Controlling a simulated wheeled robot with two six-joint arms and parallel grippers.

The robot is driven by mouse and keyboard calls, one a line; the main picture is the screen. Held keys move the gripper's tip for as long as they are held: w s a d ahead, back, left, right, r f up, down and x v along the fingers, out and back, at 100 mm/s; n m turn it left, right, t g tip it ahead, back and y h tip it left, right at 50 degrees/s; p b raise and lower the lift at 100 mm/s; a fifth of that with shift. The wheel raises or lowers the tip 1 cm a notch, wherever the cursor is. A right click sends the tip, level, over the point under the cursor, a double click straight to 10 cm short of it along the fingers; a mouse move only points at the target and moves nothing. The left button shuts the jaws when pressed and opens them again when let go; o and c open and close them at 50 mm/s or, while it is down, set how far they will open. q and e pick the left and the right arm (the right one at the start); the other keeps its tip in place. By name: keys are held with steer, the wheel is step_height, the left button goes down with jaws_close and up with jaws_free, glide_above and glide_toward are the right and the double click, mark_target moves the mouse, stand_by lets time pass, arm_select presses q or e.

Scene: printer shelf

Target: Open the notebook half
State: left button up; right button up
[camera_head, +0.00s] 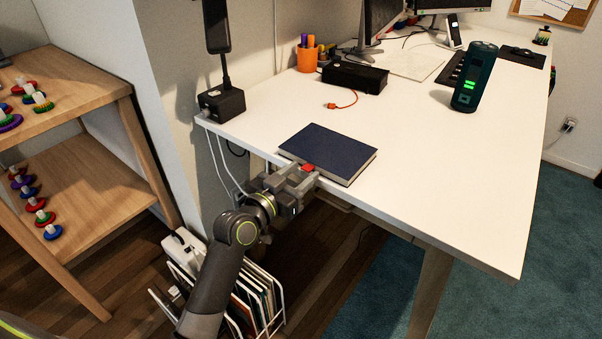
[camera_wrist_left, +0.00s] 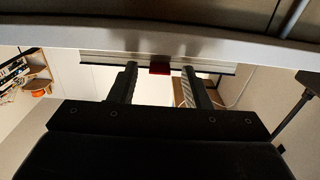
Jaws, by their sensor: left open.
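A closed dark blue notebook (camera_head: 329,152) lies flat on the white desk, near its front left edge. A small red tab (camera_head: 308,168) shows at its near edge. My left gripper (camera_head: 302,178) is open at the desk edge, right by the red tab. In the left wrist view the notebook's page edge (camera_wrist_left: 112,58) runs across ahead of the open fingers (camera_wrist_left: 161,85). The red tab (camera_wrist_left: 159,67) lies between the two fingertips there. I cannot tell whether the fingers touch the notebook. My right gripper is not in view.
The white desk (camera_head: 400,120) is clear to the right of the notebook. Behind it are a black box (camera_head: 354,77), an orange pen cup (camera_head: 307,57) and a dark green device (camera_head: 474,77). A black block with a stand (camera_head: 221,103) is at the desk's left corner. A wooden shelf (camera_head: 90,175) stands left.

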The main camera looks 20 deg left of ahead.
arm_select(q)
steer(key=shift+w+d, duration=0.15)
steer(key=shift+w, duration=0.25)
steer(key=shift+c, duration=0.3)
jaws_close()
steer(key=shift+r, duration=0.1)
